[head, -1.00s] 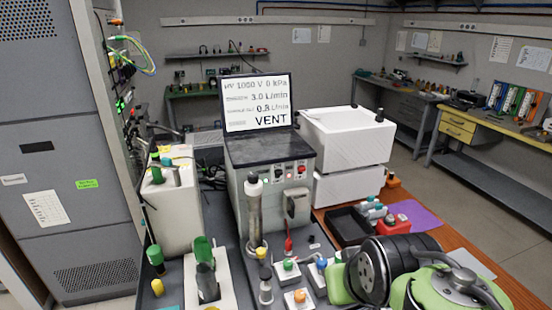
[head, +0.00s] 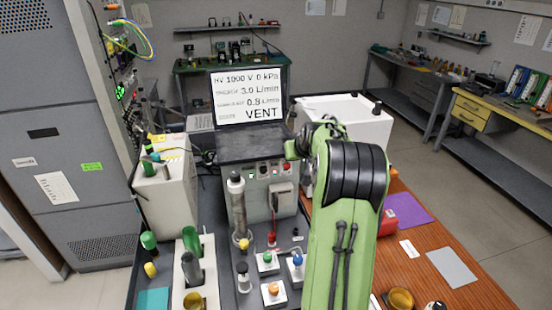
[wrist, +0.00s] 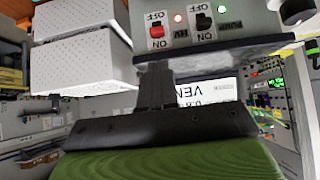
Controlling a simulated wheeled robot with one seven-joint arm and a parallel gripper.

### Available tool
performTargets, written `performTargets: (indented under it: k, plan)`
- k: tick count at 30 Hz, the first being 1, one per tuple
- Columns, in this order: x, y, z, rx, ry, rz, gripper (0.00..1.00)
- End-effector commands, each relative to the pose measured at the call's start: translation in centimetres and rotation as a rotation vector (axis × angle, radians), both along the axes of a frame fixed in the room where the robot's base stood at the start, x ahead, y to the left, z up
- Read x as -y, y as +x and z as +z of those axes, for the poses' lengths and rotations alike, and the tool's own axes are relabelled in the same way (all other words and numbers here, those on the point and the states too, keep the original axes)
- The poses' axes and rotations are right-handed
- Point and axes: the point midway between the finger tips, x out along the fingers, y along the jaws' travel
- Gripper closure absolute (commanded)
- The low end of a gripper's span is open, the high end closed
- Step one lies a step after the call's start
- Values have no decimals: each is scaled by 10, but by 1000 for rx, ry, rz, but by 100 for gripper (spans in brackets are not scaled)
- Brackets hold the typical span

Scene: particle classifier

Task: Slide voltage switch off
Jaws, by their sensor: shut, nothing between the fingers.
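The voltage switch is a small red switch (wrist: 157,31) under the HV label, on the control panel of the grey device (head: 262,190). In the wrist view, which is upside down, it sits between its OFF and ON labels; its exact setting is hard to tell. A black PUMP switch (wrist: 203,21) sits beside it, with lit indicators near both. My gripper (wrist: 155,75) is shut and empty, its fingers apart from the switch in the wrist picture. In the head view my green arm reaches to the panel's upper right, where the gripper is small and partly hidden.
A screen (head: 247,97) on the device reads HV 1000 V, 0 kPa and VENT. A white box (head: 345,116) stands close on the right. A tall cylinder (head: 238,205) stands before the device, left of the panel. Small button boxes (head: 268,262) stand in front.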

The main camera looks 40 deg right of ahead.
Motion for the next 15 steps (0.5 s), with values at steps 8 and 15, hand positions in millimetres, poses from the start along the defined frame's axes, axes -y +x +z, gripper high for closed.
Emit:
performTargets:
  k: [8, 15]
  plan:
    - [1, 5, -7, -2, 4, 2, 100]
    - [17, 35, -41, -4, 6, 2, 100]
